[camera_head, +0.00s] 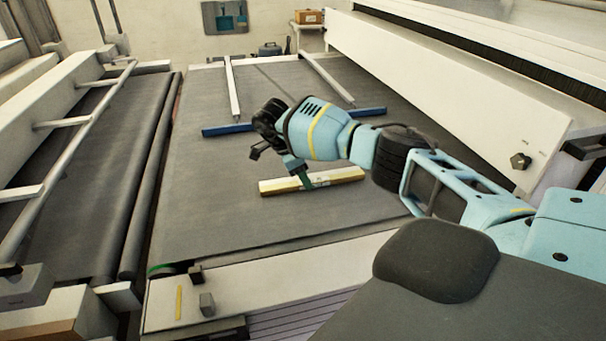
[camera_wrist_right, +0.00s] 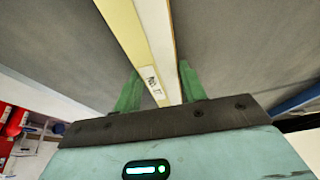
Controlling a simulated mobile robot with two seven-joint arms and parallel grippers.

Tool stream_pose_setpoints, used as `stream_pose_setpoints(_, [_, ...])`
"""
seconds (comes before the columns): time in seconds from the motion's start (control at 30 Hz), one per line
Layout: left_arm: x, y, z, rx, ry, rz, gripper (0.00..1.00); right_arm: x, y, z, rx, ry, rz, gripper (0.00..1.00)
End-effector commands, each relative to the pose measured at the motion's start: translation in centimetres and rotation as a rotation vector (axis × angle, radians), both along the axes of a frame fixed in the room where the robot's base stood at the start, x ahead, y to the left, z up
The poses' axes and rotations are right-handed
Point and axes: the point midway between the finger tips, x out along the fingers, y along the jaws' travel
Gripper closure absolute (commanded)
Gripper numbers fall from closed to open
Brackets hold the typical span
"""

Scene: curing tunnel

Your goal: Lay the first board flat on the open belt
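The board (camera_head: 340,176) is a long, narrow yellow and cream bar with a small printed label. It lies level, low over the middle of the wide grey belt (camera_head: 220,215); I cannot tell whether it touches the belt. My right gripper (camera_head: 303,178) reaches down onto the board, with one green finger showing on its near side. In the right wrist view the board (camera_wrist_right: 150,45) runs between the two green fingers (camera_wrist_right: 160,85), which appear closed against its sides. My left gripper is not in view.
A blue bar (camera_head: 226,129) crosses the belt behind my right gripper, with two pale rails beyond it. A long white housing (camera_head: 460,85) borders the belt on the right. A roller (camera_head: 150,180) and second dark belt lie left. The near belt is clear.

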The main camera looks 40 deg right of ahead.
Motion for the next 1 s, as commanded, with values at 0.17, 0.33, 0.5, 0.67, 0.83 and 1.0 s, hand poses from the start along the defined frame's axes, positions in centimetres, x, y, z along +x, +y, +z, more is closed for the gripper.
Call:
stream_pose_setpoints(0.17, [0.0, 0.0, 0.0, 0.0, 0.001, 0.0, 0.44, 0.0, 0.0, 0.0, 0.0, 0.0, 0.0, 0.38])
stream_pose_setpoints(0.33, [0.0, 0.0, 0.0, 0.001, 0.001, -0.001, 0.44, 0.0, 0.0, 0.0, 0.0, 0.0, 0.0, 0.38])
stream_pose_setpoints(0.5, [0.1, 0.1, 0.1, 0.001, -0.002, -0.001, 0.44, 0.0, 0.0, 0.5, 0.0, -0.001, 0.0, 0.38])
stream_pose_setpoints(0.67, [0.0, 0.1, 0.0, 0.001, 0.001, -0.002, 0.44, 0.5, 0.7, 2.3, 0.0, -0.003, 0.001, 0.38])
stream_pose_setpoints(0.83, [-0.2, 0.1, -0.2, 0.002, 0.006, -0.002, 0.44, 1.1, 1.9, 5.4, 0.001, -0.004, 0.002, 0.38])
stream_pose_setpoints(1.0, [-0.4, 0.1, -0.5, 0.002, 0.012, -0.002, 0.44, 1.7, 3.0, 8.4, 0.0, -0.002, 0.002, 0.38])
